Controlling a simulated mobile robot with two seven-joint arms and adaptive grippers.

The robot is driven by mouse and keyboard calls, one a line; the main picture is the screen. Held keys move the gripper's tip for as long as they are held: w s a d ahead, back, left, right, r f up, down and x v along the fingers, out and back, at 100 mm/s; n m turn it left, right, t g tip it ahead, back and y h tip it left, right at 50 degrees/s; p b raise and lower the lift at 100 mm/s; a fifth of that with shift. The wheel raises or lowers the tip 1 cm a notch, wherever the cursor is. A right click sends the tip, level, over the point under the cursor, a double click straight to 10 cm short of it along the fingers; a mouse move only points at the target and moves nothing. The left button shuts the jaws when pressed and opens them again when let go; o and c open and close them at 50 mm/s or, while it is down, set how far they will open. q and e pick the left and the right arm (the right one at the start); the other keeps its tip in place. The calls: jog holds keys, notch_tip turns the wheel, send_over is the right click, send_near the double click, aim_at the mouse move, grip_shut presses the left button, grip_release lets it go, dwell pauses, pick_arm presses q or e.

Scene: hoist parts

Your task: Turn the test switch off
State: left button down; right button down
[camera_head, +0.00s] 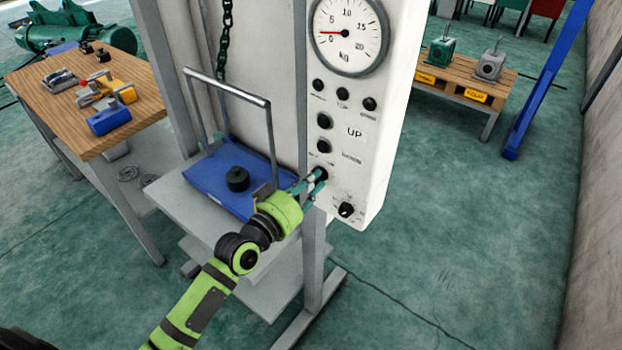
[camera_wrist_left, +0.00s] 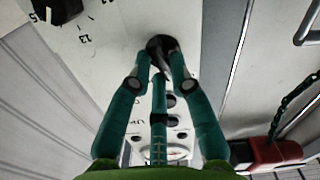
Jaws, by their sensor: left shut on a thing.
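The white control panel (camera_head: 378,130) carries a dial, several dark buttons and two lower controls. My left gripper (camera_head: 318,178) is at the upper of these two, a dark switch below the DOWN button. In the left wrist view its teal fingers (camera_wrist_left: 160,80) are shut on this dark switch (camera_wrist_left: 158,42), with a grey lever part between them. I take it for the test switch, but its label is unreadable and its position cannot be told. The other control is a black rotary knob (camera_head: 346,210), also in the left wrist view (camera_wrist_left: 62,8). My right gripper is not in view.
A wooden workbench (camera_head: 120,130) stands at the left.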

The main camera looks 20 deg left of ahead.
pick_arm(q)
jog(key=shift+r+n+p, duration=0.15)
jog(key=shift+n+p, duration=0.15)
jog(key=shift+n, duration=0.8)
jog(key=c, duration=1.1)
grip_release()
jog(key=v, duration=1.2)
jog(key=shift+w+a, duration=0.1)
